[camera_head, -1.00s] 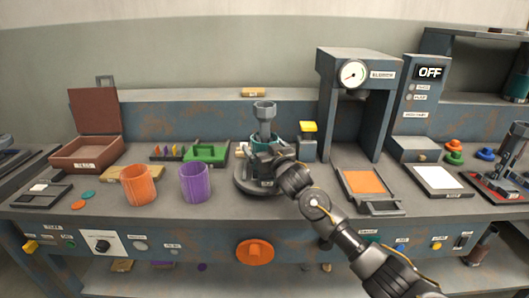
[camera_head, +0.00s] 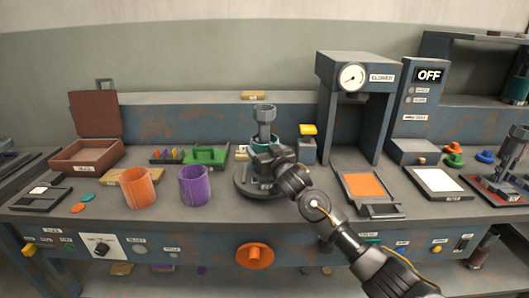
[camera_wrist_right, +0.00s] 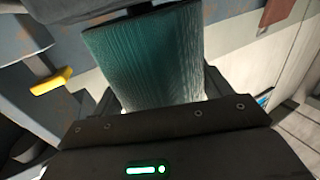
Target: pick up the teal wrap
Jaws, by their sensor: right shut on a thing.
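The teal wrap (camera_wrist_right: 150,58) is a ribbed, curved sheet that fills the upper middle of the right wrist view. In the head view the teal wrap (camera_head: 268,142) sits around the grey post (camera_head: 265,122) on the round stand, and my gripper hides most of it. My right gripper (camera_head: 263,156) is at the front of the post, shut on the wrap. Its fingertips are hard to make out in the head view. My left gripper is not in view.
An orange cup (camera_head: 137,188) and a purple cup (camera_head: 195,186) stand left of the stand. A yellow-topped block (camera_head: 307,136) is close on its right, with the gauge press (camera_head: 355,100) beyond. A green tray (camera_head: 206,156) lies behind the purple cup.

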